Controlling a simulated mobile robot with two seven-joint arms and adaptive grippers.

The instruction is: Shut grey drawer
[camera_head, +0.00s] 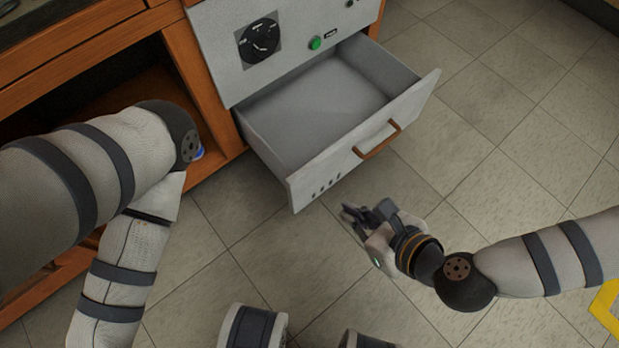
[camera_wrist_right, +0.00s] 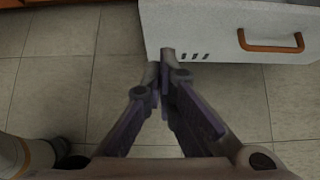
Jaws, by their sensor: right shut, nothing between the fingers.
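The grey drawer (camera_head: 330,95) is pulled out of the grey cabinet in the head view and looks empty. Its front panel (camera_head: 325,175) bears a brown handle (camera_head: 377,141) and a row of small dark slots. The panel also shows in the right wrist view (camera_wrist_right: 205,28), with the handle (camera_wrist_right: 270,42) at the upper right. My right gripper (camera_head: 352,214) is shut and empty, in front of the drawer front and below the handle in the picture. In the right wrist view its fingertips (camera_wrist_right: 165,58) meet near the panel's lower left corner; contact cannot be told. My left gripper is out of view.
The grey control panel (camera_head: 290,35) above the drawer has a black dial (camera_head: 259,39) and a green button (camera_head: 315,43). A wooden bench (camera_head: 195,85) with an open shelf stands at the left.

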